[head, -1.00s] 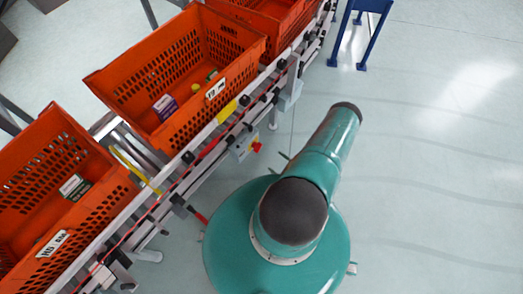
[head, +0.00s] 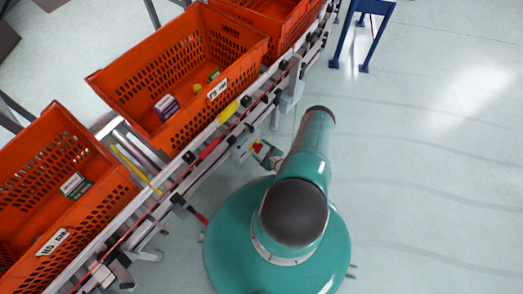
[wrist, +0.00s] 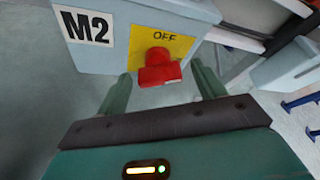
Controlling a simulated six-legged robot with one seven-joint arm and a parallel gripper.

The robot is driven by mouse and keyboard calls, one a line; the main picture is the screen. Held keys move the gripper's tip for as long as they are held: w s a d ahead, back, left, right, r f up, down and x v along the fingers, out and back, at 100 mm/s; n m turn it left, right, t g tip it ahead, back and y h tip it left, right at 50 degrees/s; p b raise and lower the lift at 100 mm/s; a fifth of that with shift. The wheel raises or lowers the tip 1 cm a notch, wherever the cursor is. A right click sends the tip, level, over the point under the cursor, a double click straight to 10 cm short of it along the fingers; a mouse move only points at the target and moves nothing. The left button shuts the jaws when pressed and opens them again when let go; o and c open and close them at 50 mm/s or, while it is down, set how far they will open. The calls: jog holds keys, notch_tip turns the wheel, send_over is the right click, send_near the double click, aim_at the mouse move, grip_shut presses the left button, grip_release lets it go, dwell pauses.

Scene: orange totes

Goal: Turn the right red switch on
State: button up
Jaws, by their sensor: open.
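A red switch (wrist: 158,70) sits on a yellow plate (wrist: 183,45) marked OFF, on the front of a grey box (wrist: 130,30) labelled M2. My gripper (wrist: 161,84) is open. Its two fingers stand apart on either side of the red switch, close to it, with nothing held between them. I cannot tell whether they touch it. In the head view the grey box (head: 239,151) is mounted on the conveyor's side, and my gripper (head: 268,157) reaches it from the right, partly covering the switch. Only one red switch shows clearly.
A conveyor rail (head: 190,156) runs diagonally, carrying orange totes (head: 150,75) with small boxes inside. Another grey box (head: 291,92) hangs farther up the rail. A blue stand (head: 362,35) is at the top. The floor to the right is clear.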

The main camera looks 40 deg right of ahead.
jog(key=shift+c, duration=0.2)
jog(key=c, duration=1)
jog(key=shift+o, duration=0.2)
jog(key=shift+o, duration=0.2)
jog(key=shift+d+m+g+y, duration=0.15)
jog(key=shift+m+g+y, duration=0.25)
jog(key=shift+m+y, duration=1.25)
jog(key=shift+m+h, duration=0.25)
jog(key=shift+m, duration=0.1)
jog(key=o, duration=1)
jog(key=shift+c, duration=0.2)
jog(key=shift+s, duration=0.15)
